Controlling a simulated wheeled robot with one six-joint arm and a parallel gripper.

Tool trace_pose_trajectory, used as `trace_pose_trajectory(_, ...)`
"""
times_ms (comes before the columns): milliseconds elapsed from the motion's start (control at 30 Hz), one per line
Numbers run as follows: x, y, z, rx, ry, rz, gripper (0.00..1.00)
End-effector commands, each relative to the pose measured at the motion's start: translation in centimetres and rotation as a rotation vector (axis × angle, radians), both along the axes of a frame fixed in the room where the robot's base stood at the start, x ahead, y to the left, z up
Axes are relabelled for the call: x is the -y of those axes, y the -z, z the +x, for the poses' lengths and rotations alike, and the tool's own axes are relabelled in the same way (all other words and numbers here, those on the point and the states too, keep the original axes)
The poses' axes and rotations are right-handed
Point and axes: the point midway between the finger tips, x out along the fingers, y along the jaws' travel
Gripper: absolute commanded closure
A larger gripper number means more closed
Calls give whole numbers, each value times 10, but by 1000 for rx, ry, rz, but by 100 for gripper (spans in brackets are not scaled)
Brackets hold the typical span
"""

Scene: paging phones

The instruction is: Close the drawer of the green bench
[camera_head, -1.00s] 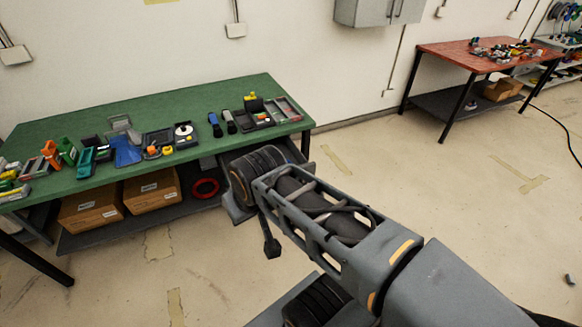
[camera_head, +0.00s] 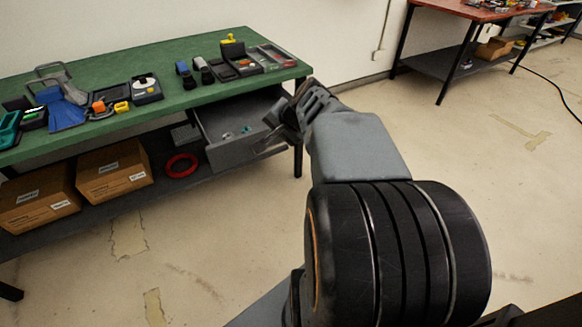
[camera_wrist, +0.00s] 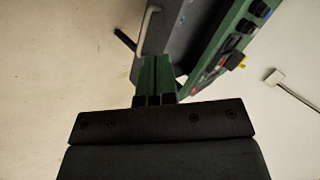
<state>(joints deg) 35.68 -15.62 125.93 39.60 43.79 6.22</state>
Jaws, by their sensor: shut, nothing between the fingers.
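The green bench (camera_head: 160,62) stands at the left in the head view. Its drawer (camera_head: 230,152), a grey box under the right end of the top, is pulled out, with a few small items inside. In the wrist view the dark drawer (camera_wrist: 178,28) with a pale bar handle (camera_wrist: 147,22) lies just beyond the fingers, and the green bench top (camera_wrist: 215,45) is to its right. My gripper (camera_head: 268,142) is shut and empty at the drawer's front right corner. Its fingers show in the wrist view (camera_wrist: 155,72). I cannot tell whether they touch the drawer.
Devices and trays (camera_head: 240,62) crowd the bench top. Cardboard boxes (camera_head: 113,170) and a red ring (camera_head: 181,165) sit on the lower shelf. A bench leg (camera_head: 298,155) stands behind my gripper. A red table (camera_head: 470,12) is at the far right. The floor in front is open.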

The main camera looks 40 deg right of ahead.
Motion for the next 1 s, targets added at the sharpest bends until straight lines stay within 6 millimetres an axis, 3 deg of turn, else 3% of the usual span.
trace_pose_trajectory(33, 18, 40, 3, 19, 68, 35, 100)
trace_pose_trajectory(100, 41, 61, 5, 52, 155, 81, 100)
trace_pose_trajectory(200, 69, 85, 7, 93, 260, 136, 100)
trace_pose_trajectory(400, 110, 116, 5, 156, 405, 208, 100)
trace_pose_trajectory(667, 130, 132, 9, 184, 470, 241, 100)
trace_pose_trajectory(1000, 135, 170, 55, 183, 468, 243, 100)
